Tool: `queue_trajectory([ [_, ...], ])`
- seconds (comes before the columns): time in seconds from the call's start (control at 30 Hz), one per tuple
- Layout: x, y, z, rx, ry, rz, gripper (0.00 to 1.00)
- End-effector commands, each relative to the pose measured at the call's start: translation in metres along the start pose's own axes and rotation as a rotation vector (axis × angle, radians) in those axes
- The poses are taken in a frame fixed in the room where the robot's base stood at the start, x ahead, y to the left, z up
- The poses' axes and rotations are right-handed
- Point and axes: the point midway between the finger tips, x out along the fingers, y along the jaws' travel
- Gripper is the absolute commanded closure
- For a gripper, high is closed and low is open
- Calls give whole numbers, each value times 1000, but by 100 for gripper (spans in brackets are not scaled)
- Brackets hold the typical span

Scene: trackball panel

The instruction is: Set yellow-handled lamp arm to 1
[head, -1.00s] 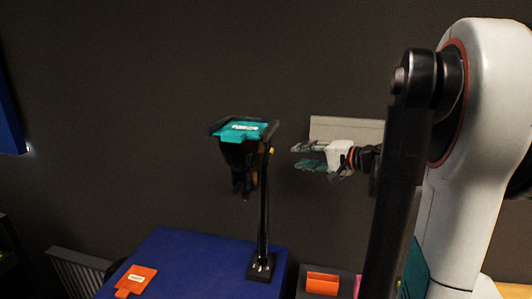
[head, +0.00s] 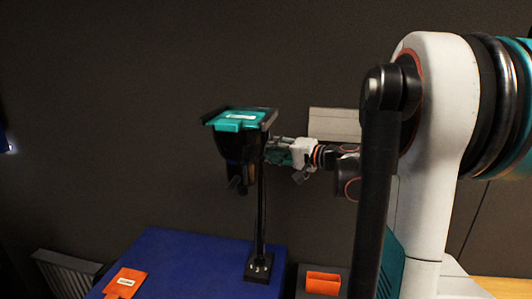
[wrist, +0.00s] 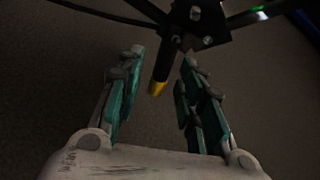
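The black lamp arm (head: 262,210) stands upright on a small base on the blue surface, with a dark lamp head at its top. Its yellow-tipped handle (wrist: 157,88) shows in the wrist view as a short black rod pointing down from a dark bracket (wrist: 195,22). My gripper (wrist: 162,60) is open, with teal-padded fingers on both sides of the rod and visible gaps to each. In the head view my gripper (head: 277,152) is at the right of the lamp post, just below the lamp head. The yellow tip is hidden there.
A teal labelled piece (head: 238,120) lies on top of the lamp head. The blue table (head: 190,255) holds an orange labelled piece (head: 125,282). An orange block (head: 322,283) sits at the right. A pale panel (head: 335,124) is on the dark wall behind.

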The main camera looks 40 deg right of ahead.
Motion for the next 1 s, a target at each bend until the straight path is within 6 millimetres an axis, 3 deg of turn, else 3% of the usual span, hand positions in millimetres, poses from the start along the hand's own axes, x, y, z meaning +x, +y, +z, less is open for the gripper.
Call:
queue_trajectory([
  [0.2, 18, 0, 0, 0, 0, 0, 65],
  [0.5, 20, 0, 0, 1, 1, 0, 65],
  [0.53, 20, 0, 0, 1, 1, 0, 68],
  [0.67, 20, 0, 0, 1, 1, 0, 97],
  [0.7, 20, 0, 0, 0, 1, 0, 100],
  [1.0, 20, 1, -3, 1, 6, 2, 100],
])
